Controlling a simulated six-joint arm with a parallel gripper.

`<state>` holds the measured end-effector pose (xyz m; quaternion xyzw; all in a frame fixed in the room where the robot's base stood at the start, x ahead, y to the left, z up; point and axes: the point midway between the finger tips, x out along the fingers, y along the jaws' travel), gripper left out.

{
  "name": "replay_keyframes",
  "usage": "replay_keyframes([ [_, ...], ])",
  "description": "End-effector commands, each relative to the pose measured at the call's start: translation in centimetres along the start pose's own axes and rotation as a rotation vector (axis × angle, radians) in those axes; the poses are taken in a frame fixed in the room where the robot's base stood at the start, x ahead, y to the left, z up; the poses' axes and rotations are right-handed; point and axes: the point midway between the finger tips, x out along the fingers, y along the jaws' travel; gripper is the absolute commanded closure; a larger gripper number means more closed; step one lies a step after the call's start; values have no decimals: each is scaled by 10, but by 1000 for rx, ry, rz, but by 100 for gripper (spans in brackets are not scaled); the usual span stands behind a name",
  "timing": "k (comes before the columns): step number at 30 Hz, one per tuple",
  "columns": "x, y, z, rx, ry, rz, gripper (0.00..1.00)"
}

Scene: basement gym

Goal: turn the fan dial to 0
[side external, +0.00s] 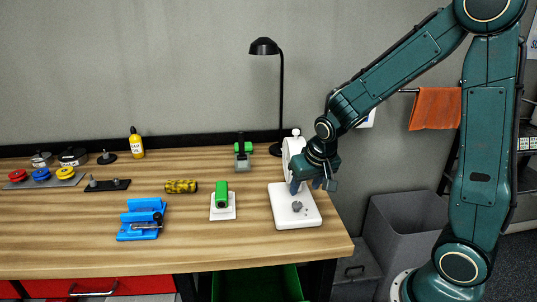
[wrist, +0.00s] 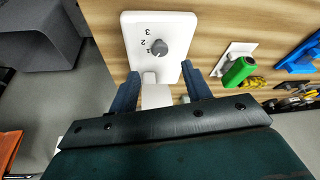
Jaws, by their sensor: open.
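On the base is a grey dial (side external: 297,206), also seen in the wrist view (wrist: 158,47). The digits 1, 2 and 3 show beside the dial in the wrist view; I see no 0, and cannot tell the dial's setting. My gripper (wrist: 160,69) is open and empty over the fan base, its fingers apart, short of the dial in the wrist view.
A green item on a white plate (side external: 222,213) stands left of the fan. A blue vise-like tool (side external: 142,219) and a yellow-black roll (side external: 181,186) lie farther left. A black lamp (side external: 281,95) stands behind. The bench's right edge is close to the fan; a grey bin (side external: 405,235) is beyond.

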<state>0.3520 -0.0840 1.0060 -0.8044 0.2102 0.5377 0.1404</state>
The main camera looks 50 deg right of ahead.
Motion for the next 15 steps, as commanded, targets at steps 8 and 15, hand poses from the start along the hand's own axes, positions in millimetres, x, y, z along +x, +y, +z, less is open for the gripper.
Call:
replay_keyframes([
  [8,30,0,1,0,-3,1,51],
  [15,54,0,1,0,-3,1,51],
])
